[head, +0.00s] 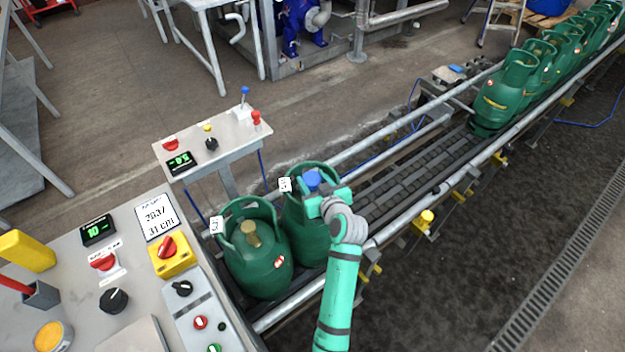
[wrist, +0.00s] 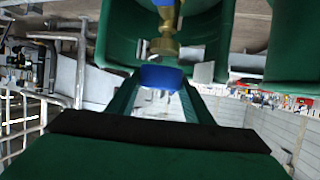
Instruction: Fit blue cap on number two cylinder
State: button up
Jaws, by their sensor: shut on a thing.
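Two green cylinders stand side by side on the near end of the conveyor in the head view. The front one (head: 258,272) shows a bare brass valve (head: 253,233). The one behind it (head: 302,232) is partly hidden by my gripper (head: 314,190). My gripper is shut on the blue cap (head: 312,179) at the top of this rear cylinder. In the wrist view the blue cap (wrist: 162,76) sits between the fingertips. A brass valve (wrist: 165,42) inside a green collar shows just beyond the cap. I cannot tell whether cap and valve touch.
More green cylinders (head: 505,95) line the far end of the conveyor (head: 400,175), with bare rollers between. A control panel (head: 150,290) fills the lower left. A small stand with levers (head: 215,145) is behind the near cylinders. Metal rails edge the conveyor.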

aim_at(312, 189)
jog(key=shift+f, duration=2.35)
jog(key=o, duration=1.1)
jog(key=shift+a, duration=0.1)
jog(key=v, duration=1.1)
jog(key=shift+w, duration=0.15)
